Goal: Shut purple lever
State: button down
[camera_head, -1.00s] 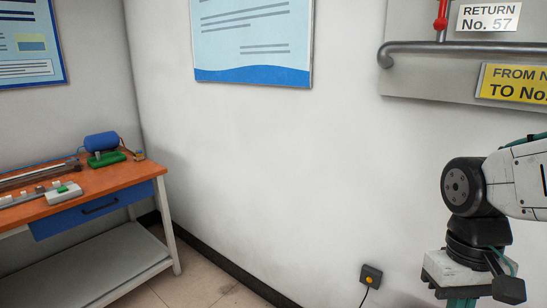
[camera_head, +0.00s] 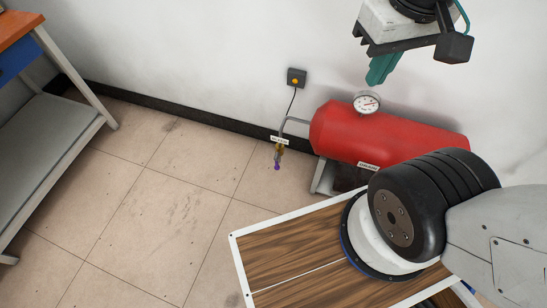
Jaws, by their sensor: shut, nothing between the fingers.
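The purple lever (camera_head: 277,167) is small in the head view. It hangs at the lower end of a brass-coloured valve (camera_head: 280,149), on a thin grey pipe coming from the left end of a red tank (camera_head: 392,135). A small white tag (camera_head: 279,140) sits at the valve. The lever's exact angle is too small to tell. My gripper (camera_head: 378,77), with teal fingers, is shut and empty. It appears above the tank and its gauge in the picture, up and to the right of the lever, apart from it.
A round gauge (camera_head: 367,103) stands on the tank. A wall socket (camera_head: 296,77) with a cord is above the pipe. A workbench (camera_head: 60,130) stands at the left. The tiled floor (camera_head: 165,185) between bench and valve is clear. My wood-topped base fills the lower right.

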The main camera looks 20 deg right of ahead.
aim_at(276, 166)
jog(key=z, duration=1.2)
jog(key=k, duration=0.9)
jog(key=u, duration=1.2)
